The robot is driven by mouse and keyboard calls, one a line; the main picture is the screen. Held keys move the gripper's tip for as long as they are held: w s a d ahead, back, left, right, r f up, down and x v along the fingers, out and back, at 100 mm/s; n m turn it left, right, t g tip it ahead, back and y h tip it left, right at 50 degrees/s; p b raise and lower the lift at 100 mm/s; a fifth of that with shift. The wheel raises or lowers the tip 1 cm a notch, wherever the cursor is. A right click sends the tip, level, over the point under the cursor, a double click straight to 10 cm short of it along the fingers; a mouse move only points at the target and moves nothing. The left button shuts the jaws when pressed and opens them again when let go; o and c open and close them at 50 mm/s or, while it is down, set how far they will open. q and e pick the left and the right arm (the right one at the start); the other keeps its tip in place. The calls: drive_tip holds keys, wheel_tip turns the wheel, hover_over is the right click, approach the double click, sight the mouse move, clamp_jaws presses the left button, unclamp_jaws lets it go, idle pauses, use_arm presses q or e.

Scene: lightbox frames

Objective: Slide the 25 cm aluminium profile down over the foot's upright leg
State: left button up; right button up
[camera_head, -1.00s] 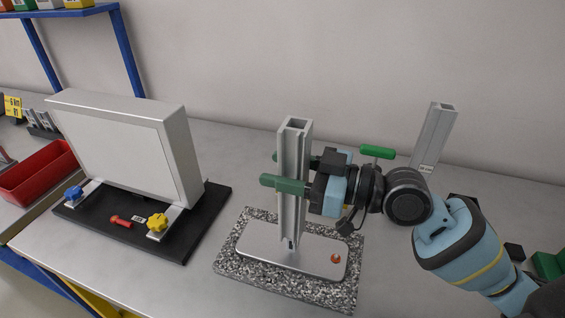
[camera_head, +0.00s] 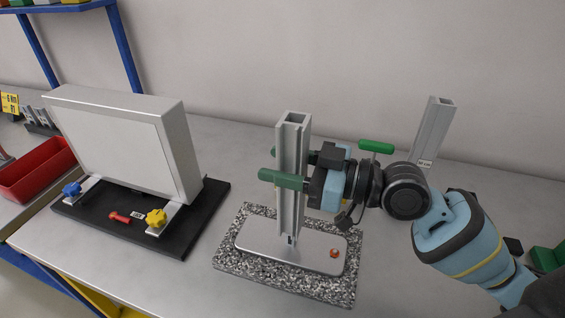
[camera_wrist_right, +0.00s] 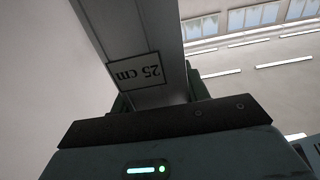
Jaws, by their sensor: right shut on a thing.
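The 25 cm aluminium profile (camera_head: 292,170) stands upright over the foot's flat silver plate (camera_head: 262,253) in the head view. Its lower end is at or very near the plate. The foot's upright leg is not clearly visible, and I cannot tell how far the profile is around it. My right gripper (camera_head: 284,181) is shut on the profile from the right, its green fingers around the upper half. In the right wrist view the profile (camera_wrist_right: 140,35) carries an upside-down "25 cm" label. My left gripper is not in view.
The foot lies on a speckled stone slab (camera_head: 230,260). A lightbox frame (camera_head: 130,150) stands on a black base at left, with blue and yellow knobs. Another labelled profile (camera_head: 432,135) stands behind my right arm, near a green handle (camera_head: 376,147). A red bin (camera_head: 35,175) is far left.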

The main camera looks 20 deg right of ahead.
sight(303, 194)
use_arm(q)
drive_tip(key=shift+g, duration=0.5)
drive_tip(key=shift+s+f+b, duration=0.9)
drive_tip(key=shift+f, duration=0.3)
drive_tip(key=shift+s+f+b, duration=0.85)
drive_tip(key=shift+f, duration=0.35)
use_arm(e)
drive_tip(key=shift+f, duration=2.75)
drive_tip(key=o, duration=1.2)
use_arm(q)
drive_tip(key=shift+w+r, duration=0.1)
use_arm(e)
drive_tip(key=shift+s+d+f, duration=0.2)
drive_tip(key=shift+d, duration=0.15)
drive_tip(key=b+v, duration=0.3)
drive_tip(key=v, duration=0.3)
drive_tip(key=shift+s, duration=0.1)
drive_tip(key=shift+s+d+r+b, duration=0.1)
drive_tip(key=shift+s+d+b, duration=0.1)
drive_tip(key=shift+d+b, duration=0.2)
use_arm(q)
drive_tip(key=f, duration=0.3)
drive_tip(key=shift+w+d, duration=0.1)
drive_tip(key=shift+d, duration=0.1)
use_arm(e)
drive_tip(key=shift+r, duration=0.1)
